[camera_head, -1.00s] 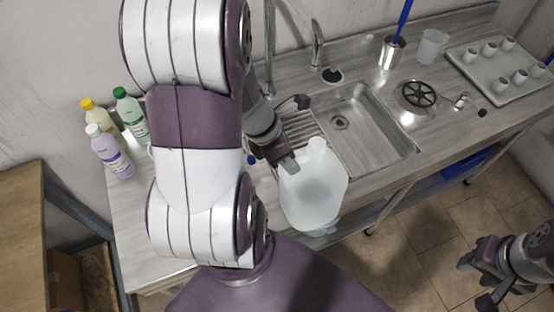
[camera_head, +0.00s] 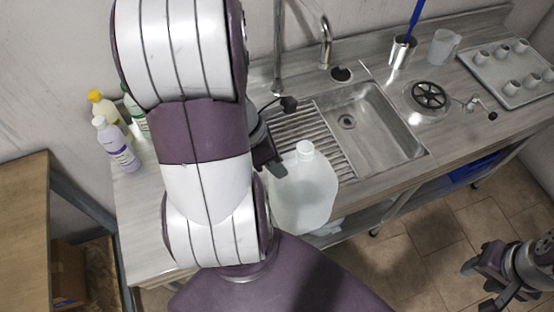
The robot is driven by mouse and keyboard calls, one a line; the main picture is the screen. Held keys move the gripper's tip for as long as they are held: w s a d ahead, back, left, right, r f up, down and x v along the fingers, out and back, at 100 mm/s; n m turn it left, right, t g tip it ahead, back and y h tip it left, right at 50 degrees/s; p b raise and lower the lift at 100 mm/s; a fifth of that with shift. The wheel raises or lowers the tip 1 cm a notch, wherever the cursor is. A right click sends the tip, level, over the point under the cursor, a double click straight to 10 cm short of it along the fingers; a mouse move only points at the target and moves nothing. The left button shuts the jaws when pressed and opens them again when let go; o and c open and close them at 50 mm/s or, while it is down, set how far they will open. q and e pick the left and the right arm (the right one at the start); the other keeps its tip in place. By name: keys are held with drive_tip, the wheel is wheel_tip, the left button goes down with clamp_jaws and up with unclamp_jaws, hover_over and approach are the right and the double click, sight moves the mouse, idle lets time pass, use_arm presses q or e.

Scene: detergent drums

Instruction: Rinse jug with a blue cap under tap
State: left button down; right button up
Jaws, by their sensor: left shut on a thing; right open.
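A large translucent jug (camera_head: 303,200) with a whitish top (camera_head: 305,150) hangs upright in front of the drainboard, left of the sink; no blue cap shows on it. My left gripper (camera_head: 275,165) is shut at the jug's upper left; its exact hold is partly hidden by my arm. The curved metal tap (camera_head: 326,42) rises behind the sink basin (camera_head: 372,130), up and right of the jug. The basin looks empty. My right gripper (camera_head: 485,285) is open and empty over the floor at the lower right.
Bottles with purple-white (camera_head: 117,145) and yellow (camera_head: 104,108) colouring stand at the counter's left. A metal cup with a blue-handled brush (camera_head: 402,50), a clear pitcher (camera_head: 443,46), a black-spoked rinser (camera_head: 429,95) and a cup tray (camera_head: 510,75) sit on the right.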

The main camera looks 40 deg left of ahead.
use_arm(q)
drive_tip(key=shift+s+r+p, duration=0.1)
drive_tip(key=shift+r+p, duration=1.3)
drive_tip(key=shift+r, duration=0.05)
wheel_tip(320, 180, up, 2)
drive_tip(key=shift+r+p, duration=0.1)
drive_tip(key=shift+p, duration=1.1)
